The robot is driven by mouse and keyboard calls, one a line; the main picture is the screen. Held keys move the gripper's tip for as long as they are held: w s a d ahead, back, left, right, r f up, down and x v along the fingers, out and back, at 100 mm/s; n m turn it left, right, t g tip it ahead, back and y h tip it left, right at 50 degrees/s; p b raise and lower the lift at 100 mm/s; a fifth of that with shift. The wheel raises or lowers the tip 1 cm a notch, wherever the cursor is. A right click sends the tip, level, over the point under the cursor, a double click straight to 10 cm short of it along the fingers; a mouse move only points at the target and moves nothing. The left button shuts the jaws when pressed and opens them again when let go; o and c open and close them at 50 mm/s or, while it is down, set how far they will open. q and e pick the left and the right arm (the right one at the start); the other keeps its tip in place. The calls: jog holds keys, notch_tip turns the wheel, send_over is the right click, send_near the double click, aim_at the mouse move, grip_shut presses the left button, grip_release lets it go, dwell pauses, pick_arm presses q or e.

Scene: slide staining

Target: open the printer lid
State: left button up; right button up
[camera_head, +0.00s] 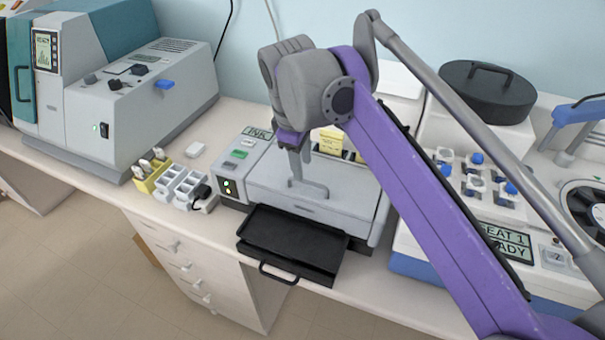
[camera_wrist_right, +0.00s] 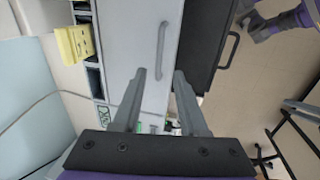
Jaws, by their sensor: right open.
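The printer stands in the middle of the head view, with an INK panel (camera_head: 257,133) on its left end. Its pale grey lid (camera_head: 262,178) looks shut. A grey bar handle (camera_head: 312,189) is on the lid; the handle also shows in the right wrist view (camera_wrist_right: 161,48). My right gripper (camera_head: 293,168) is over the lid, pointing down, open and empty. In the right wrist view its fingertips (camera_wrist_right: 160,74) are spread to either side of the handle's line, with the handle just beyond them. Part of my left arm (camera_wrist_right: 285,22) shows small at the upper right there.
A black tray (camera_head: 290,240) with a handle juts out in front of the printer. Slide holders (camera_head: 185,187) stand left of it. A large grey instrument (camera_head: 150,100) is further left, and a white-and-blue machine (camera_head: 410,240) is close on the right.

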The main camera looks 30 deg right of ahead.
aim_at(304, 181)
jog(key=shift+w+d+f, duration=0.1)
jog(key=shift+w+f, duration=0.05)
jog(key=shift+f, duration=0.6)
jog(key=shift+w+d+f, duration=0.1)
jog(key=shift+f, duration=0.7)
jog(key=shift+w+d+f, duration=0.1)
jog(key=shift+w+f, duration=0.05)
jog(key=shift+f, duration=0.6)
jog(key=shift+c, duration=0.2)
grip_shut()
